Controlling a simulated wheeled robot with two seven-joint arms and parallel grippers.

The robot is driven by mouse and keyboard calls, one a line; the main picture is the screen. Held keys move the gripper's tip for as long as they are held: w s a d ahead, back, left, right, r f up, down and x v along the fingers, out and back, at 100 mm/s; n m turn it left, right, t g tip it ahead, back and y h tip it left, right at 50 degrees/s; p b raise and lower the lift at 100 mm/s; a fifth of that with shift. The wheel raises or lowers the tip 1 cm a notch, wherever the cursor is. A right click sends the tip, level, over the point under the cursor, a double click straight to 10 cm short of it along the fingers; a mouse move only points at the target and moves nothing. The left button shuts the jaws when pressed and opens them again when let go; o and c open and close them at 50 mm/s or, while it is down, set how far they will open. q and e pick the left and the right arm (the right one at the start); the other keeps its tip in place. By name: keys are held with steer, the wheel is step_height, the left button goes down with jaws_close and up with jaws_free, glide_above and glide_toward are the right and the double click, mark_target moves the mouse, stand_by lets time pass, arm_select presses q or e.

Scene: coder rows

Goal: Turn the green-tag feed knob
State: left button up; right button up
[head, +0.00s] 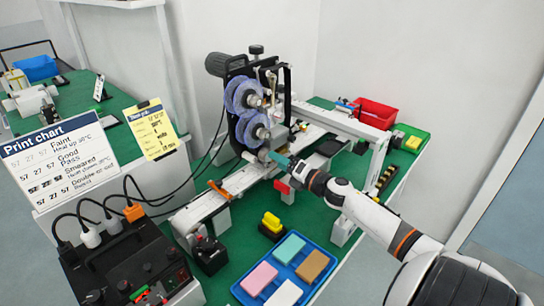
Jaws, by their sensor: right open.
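The coder (240,68) stands on the green bench, with two blue-purple ribbon reels (243,96) on its near face. A small grey round knob or hub (264,154) shows below the lower reel. My right gripper (284,162) is open at this spot, close to the knob. A teal piece lies at its fingertips; I cannot tell if it is a finger or a tag. Whether the gripper touches the knob is unclear, and no green tag can be made out for certain. My left gripper is out of view.
A blue tray (248,293) with coloured blocks and a control box (120,262) with cables stand in front. A white conveyor rail (205,206) runs under the coder. A red bin (376,113) is at the back right. A print chart (62,160) stands at left.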

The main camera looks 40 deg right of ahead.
mark_target(262, 152)
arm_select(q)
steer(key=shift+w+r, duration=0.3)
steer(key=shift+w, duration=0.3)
arm_select(e)
steer(key=shift+w+a, duration=0.15)
steer(key=shift+w, duration=1.7)
steer(key=c, duration=1)
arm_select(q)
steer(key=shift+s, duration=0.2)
arm_select(e)
steer(key=shift+o, duration=0.2)
